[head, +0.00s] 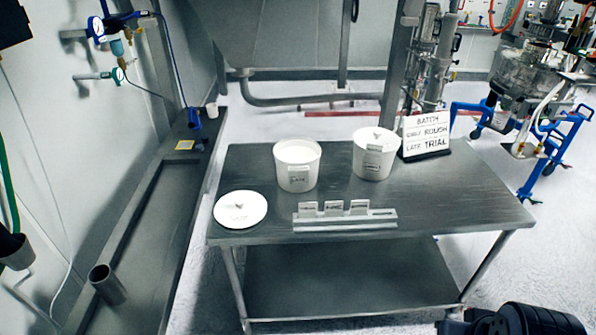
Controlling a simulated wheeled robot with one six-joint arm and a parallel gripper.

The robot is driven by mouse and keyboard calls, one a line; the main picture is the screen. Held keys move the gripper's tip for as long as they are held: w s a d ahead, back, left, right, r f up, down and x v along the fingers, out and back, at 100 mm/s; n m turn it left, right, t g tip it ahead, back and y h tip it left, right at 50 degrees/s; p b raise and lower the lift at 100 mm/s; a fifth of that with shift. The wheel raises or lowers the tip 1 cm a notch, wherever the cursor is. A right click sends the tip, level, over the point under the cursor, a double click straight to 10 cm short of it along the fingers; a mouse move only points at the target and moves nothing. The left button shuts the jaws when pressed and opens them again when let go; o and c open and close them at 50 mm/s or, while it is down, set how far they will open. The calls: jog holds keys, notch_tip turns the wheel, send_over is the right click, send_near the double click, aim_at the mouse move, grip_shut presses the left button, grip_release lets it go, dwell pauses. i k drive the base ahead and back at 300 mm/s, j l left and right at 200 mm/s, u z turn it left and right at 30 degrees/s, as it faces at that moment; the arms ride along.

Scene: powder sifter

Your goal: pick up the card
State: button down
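Three small pale cards stand upright in a light grey rack (345,224) near the front edge of the metal table. They are a left card (308,209), a middle card (334,208) and a right card (360,207). Each bears small dark print that I cannot read with certainty. The rack's right end has no card standing in it. A dark part of my arm shows at the bottom right, well apart from the cards. My gripper's fingers are not in view.
A round white lid (241,209) lies at the left. The table's right side is clear.

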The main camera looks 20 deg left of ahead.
aim_at(307, 210)
jog(key=i+j+u, duration=0.15)
jog(key=i+u, duration=0.65)
jog(key=u, duration=0.15)
jog(key=i+l+u, duration=0.2)
jog(key=i+u, duration=0.25)
jog(key=k, duration=0.05)
